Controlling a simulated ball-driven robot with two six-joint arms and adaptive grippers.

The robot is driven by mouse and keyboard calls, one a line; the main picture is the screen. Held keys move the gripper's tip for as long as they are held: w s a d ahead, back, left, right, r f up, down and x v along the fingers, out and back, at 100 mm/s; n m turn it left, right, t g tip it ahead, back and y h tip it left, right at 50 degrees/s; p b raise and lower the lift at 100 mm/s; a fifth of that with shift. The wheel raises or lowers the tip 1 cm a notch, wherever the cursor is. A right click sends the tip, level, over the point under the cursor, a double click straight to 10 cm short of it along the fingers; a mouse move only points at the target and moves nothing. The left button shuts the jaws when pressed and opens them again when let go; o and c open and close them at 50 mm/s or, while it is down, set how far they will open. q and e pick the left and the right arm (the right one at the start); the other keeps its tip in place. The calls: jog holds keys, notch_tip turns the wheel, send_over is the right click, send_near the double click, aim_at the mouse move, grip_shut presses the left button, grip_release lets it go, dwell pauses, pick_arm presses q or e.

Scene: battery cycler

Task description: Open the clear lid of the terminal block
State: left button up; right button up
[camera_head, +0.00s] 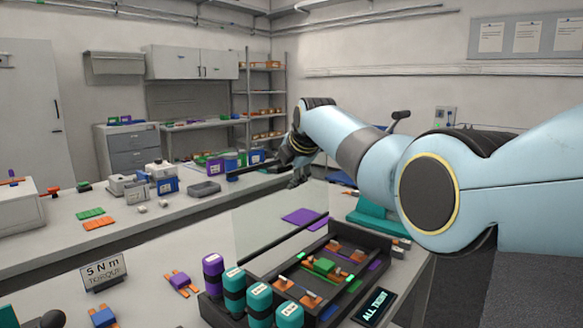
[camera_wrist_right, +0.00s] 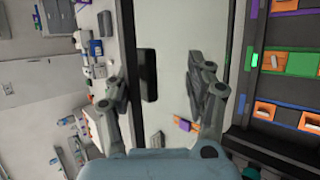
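The terminal block (camera_head: 262,290) is a black tray with green and orange parts inside, at lower middle in the head view. Its clear lid (camera_head: 262,222) stands raised from the block as a see-through pane with dark edges. My right gripper (camera_head: 290,172) is at the lid's upper edge. In the wrist view, the right gripper (camera_wrist_right: 155,78) is open, with its fingers apart on either side of the lid's dark edge bar and black handle (camera_wrist_right: 148,75). Contact cannot be told. The lid pane (camera_wrist_right: 174,35) fills the middle there. My left gripper is not in view.
Purple and teal cylinders (camera_head: 213,272) stand by the block's front left. A display (camera_head: 374,307) lies right of the block. A bench with boxes (camera_head: 165,181) runs behind.

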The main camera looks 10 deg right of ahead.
jog(key=shift+o, duration=0.4)
jog(key=shift+w+a+f, duration=0.1)
jog(key=shift+a+f, duration=0.05)
jog(key=shift+f, duration=0.4)
jog(key=shift+d+r, duration=0.2)
jog(key=shift+s+r, duration=0.25)
jog(key=a+v, duration=0.1)
jog(key=v, duration=1)
jog(key=shift+s+d+r, duration=0.15)
jog(key=shift+d+r, duration=0.15)
jog(key=shift+d, duration=0.15)
